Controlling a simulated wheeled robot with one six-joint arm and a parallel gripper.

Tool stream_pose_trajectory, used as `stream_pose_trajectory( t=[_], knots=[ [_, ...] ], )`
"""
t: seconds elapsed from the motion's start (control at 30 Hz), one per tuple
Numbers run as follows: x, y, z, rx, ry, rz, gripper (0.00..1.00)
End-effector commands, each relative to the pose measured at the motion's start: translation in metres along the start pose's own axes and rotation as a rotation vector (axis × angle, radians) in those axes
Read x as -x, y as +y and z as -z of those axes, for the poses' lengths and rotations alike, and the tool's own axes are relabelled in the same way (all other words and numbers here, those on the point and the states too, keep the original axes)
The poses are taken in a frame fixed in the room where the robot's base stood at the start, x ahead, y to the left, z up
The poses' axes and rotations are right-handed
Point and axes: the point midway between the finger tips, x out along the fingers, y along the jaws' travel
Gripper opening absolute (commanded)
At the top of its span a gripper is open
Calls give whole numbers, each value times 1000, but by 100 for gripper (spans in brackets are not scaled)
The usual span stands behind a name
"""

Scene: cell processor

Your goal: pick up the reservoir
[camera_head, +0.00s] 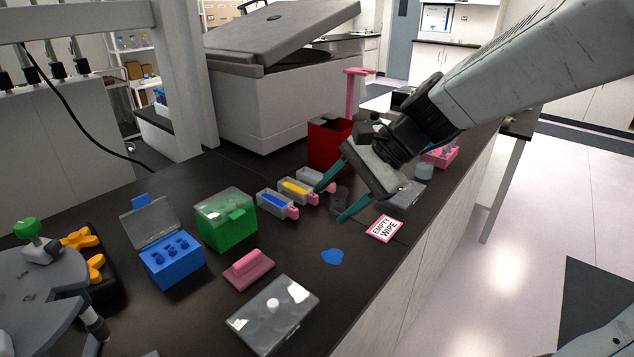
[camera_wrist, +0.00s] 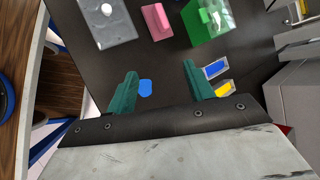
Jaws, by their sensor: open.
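Several small clear troughs with pink end tabs, likely the reservoirs, stand in a row on the black bench. One holds blue liquid (camera_head: 276,203), one yellow liquid (camera_head: 297,191), and one behind looks clear or grey (camera_head: 314,178). My gripper (camera_head: 336,200) has teal fingers spread apart with nothing between them. It hangs above the bench, just right of the troughs. In the wrist view my gripper (camera_wrist: 160,74) has the blue trough (camera_wrist: 214,70) and yellow trough (camera_wrist: 214,90) just outside its right finger. The clear trough does not show there.
A green box (camera_head: 226,220), blue tube rack (camera_head: 172,261), pink block (camera_head: 249,269) and clear lidded box (camera_head: 272,316) stand nearer. A red bin (camera_head: 328,145) is behind. An "EMPTY WIPE" card (camera_head: 385,229) and blue spill (camera_head: 332,257) lie near the front edge.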

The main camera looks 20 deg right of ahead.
Motion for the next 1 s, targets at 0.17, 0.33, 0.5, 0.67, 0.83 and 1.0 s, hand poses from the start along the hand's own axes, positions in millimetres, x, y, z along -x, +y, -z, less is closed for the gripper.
stream_pose_trajectory(
  t=[0.17, 0.33, 0.5, 0.67, 0.83, 1.0],
  knots=[
    [-25, -59, 66, -490, -92, 213, 52],
    [-43, -93, 145, -938, -169, 401, 52],
    [-54, -104, 209, -1260, -223, 534, 52],
    [-60, -105, 239, -1402, -248, 595, 52],
    [-73, -113, 246, -1428, -254, 606, 52],
    [-86, -122, 248, -1424, -253, 605, 52]
  ],
)
